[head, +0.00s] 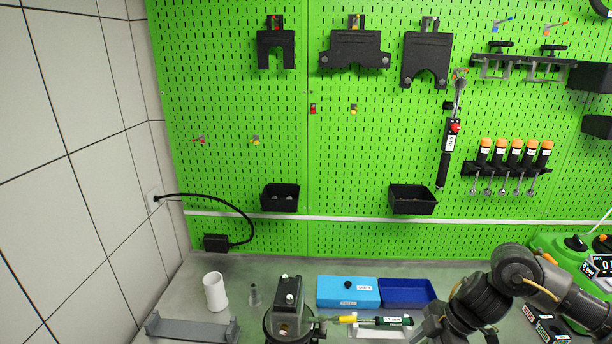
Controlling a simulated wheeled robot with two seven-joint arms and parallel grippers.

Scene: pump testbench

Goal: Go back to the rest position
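My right arm comes in from the right and bends down to the bench. Its gripper end (432,326) is at the bottom edge, just right of the dark green handle of a slim tool (392,321). The fingers are partly cut off, and I cannot tell whether they are open, shut or touching the tool. My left arm and gripper are not in view. The tool has a yellow part (348,319) on its left, close to a grey metal block on a dark round unit (288,308). A white holder (372,332) lies beneath the tool.
A light blue box (348,291) and a dark blue tray (407,292) stand behind the tool. A white cup (215,291), a small grey cone (254,295) and a grey bracket (192,328) are on the left. A green machine (563,255) stands at right, before the green pegboard (350,130).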

